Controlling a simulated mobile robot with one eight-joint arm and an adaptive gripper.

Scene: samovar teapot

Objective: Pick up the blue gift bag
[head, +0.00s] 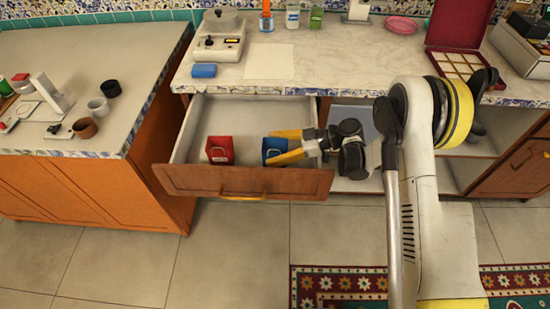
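The blue gift bag (271,146) is small and stands in the open drawer, toward its right side. My gripper (268,148) reaches in from the right with its two yellow fingers apart. One finger lies along the bag's far side and the other crosses its near side, so the bag is between them. The fingers hide part of the bag. I cannot tell whether they press on it or only stand around it.
A red bag (220,150) stands left of the blue one in the drawer (190,140). The drawer front (210,182) is pulled out below the counter (345,75). A blue block (204,71) lies near the counter's front edge. Bare drawer floor separates the bags.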

